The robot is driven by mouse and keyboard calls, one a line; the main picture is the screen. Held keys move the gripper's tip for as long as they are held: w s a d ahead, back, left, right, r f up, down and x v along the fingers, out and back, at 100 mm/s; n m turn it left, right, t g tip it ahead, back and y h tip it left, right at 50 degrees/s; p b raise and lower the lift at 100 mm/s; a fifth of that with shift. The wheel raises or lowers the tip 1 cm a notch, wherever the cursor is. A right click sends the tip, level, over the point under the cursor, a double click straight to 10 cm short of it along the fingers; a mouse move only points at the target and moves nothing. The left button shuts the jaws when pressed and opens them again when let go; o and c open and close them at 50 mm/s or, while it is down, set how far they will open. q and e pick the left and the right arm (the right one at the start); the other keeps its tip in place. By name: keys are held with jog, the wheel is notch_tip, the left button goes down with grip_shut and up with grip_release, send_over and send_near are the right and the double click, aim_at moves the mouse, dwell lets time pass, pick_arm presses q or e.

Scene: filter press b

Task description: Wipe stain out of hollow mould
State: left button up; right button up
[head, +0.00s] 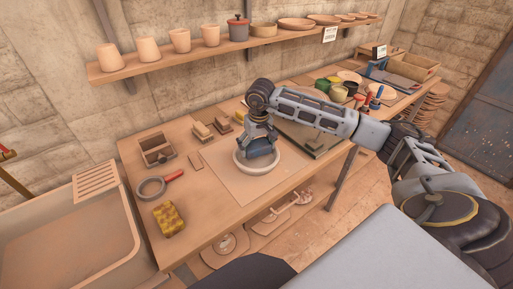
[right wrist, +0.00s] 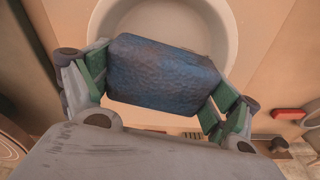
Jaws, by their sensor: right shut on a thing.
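The hollow mould (head: 241,165) is a round, pale, bowl-like form on a flat board on the workbench. In the right wrist view its pale rim (right wrist: 230,25) curves behind the held thing. My right gripper (head: 262,150) is over the mould, pointing down. In the right wrist view its green-padded fingers (right wrist: 158,85) are shut on a dark blue, rough-textured block, the sponge (right wrist: 160,70). The sponge is over or within the mould's opening; whether it touches the inside I cannot tell. The stain is not visible, as sponge and gripper cover much of the hollow. My left gripper is not in view.
A yellow sponge (head: 169,218), a red-handled magnifier-like ring tool (head: 151,188) and a wooden box (head: 156,150) lie left of the mould. Small wooden blocks (head: 203,131) stand behind it. Pots and tools crowd the bench's right. A sink (head: 60,240) adjoins at left.

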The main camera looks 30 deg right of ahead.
jog(key=shift+r+p, duration=0.9)
jog(key=shift+r, duration=1.05)
